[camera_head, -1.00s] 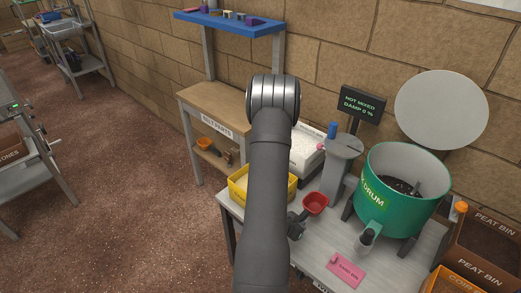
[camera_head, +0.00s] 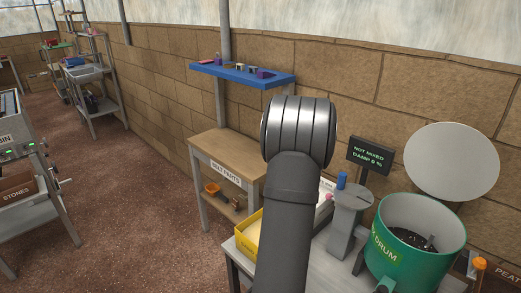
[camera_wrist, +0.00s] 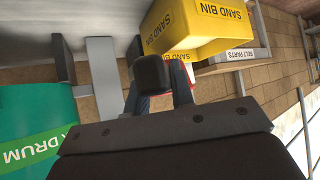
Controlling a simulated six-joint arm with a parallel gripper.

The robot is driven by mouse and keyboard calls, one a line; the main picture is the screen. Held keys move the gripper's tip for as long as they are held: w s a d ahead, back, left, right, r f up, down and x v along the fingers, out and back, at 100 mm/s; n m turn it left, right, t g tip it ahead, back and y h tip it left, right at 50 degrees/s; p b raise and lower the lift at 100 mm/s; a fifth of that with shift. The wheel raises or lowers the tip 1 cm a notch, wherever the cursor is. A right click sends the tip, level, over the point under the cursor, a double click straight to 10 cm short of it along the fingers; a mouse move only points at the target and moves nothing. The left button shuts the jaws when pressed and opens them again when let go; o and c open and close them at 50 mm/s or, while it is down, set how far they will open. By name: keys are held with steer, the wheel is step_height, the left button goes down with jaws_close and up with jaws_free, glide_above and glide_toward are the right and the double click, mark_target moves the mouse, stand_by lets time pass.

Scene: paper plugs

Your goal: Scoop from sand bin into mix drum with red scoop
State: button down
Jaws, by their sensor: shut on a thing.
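The yellow sand bin (camera_head: 248,238) stands on the table, partly behind my arm in the head view. In the wrist view the sand bin (camera_wrist: 207,22) is at the top, just beyond my gripper (camera_wrist: 154,74). My gripper is shut on the red scoop (camera_wrist: 188,71), of which only a small red patch shows beside the fingers. I cannot tell whether the scoop holds sand. In the head view my arm hides gripper and scoop. The green mix drum (camera_head: 418,250) stands at the right with dark material inside; it also shows in the wrist view (camera_wrist: 35,120).
A grey pedestal (camera_head: 347,222) stands between my arm and the drum. A sign (camera_head: 370,155) behind reads "NOT MIXED, DAMP 0 %". A round pale lid (camera_head: 451,162) is raised behind the drum. A belt parts bench (camera_head: 225,150) and blue shelf (camera_head: 242,74) stand behind the bin.

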steer(key=shift+n+y, duration=0.8)
steer(key=shift+n, duration=0.1)
steer(key=w+f, duration=0.1)
steer(key=w, duration=0.2)
steer(key=w+f, duration=0.1)
steer(key=w, duration=0.6)
steer(key=shift+w+a+f, duration=0.25)
steer(key=shift+a+f, duration=0.05)
steer(key=shift+f, duration=0.1)
